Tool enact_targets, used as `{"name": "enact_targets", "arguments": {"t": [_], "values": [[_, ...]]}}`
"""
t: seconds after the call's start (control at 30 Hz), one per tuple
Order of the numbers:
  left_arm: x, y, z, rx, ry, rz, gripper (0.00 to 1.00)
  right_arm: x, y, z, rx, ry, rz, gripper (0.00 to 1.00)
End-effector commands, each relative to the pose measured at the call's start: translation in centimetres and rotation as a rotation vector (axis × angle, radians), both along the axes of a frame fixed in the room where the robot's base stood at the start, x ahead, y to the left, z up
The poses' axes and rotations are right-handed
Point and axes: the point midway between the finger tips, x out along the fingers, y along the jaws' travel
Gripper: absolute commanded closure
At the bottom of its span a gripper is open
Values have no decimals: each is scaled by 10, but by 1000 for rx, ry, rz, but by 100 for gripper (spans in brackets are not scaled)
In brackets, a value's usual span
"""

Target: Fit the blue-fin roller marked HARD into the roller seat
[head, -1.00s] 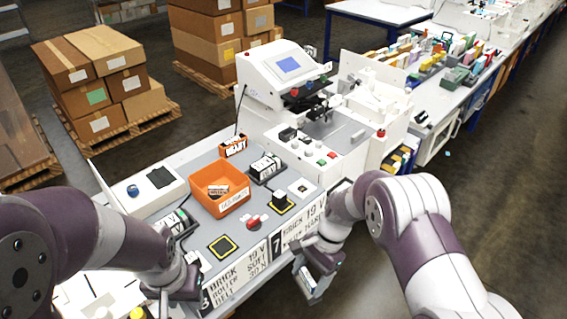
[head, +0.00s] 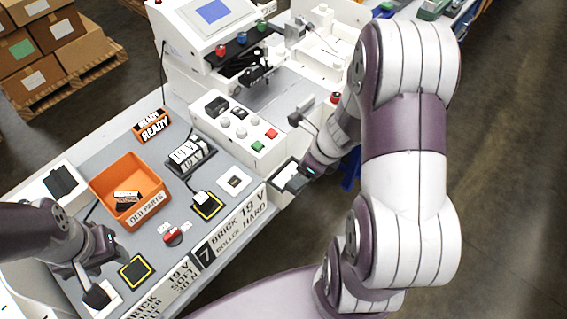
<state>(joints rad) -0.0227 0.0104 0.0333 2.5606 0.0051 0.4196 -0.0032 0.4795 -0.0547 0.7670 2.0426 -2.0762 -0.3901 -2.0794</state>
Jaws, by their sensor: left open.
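I cannot make out a blue-fin roller or its HARD mark in the head view. The roller seat is not clear either; a dark mechanism (head: 255,76) sits at the front of the white plotter (head: 212,22). A red piece with white parts (head: 175,236) lies on the grey bench top. My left gripper (head: 97,297) is open, low over the bench's near left. My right gripper (head: 288,180) is at the front edge near the control box; its jaws are unclear.
An orange OLD PARTS bin (head: 105,188) holds a small part. Beside it are an orange READY box (head: 152,128), a black-and-white block in a cradle (head: 190,155), a yellow-bordered pad (head: 135,272) and another pad bearing a small block (head: 205,203). A button box (head: 240,133) stands behind.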

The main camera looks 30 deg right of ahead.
Motion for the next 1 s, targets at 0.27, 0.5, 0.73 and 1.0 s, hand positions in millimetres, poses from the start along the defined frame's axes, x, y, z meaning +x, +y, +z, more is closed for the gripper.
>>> {"name": "enact_targets", "arguments": {"t": [0.27, 0.5, 0.73, 1.0], "values": [[0, 0, 11, 0, -1, 0, 49, 71, -2, -41, 2, 2, 7, 63], [0, 0, 6, 0, 0, 0, 49, 82, -2, -76, 2, 3, 6, 63], [0, 0, 6, 0, 0, 0, 49, 82, -3, -89, 0, 0, 8, 63], [0, 0, 1, 0, 0, 0, 49, 82, -3, -94, 1, 0, 9, 27]]}}
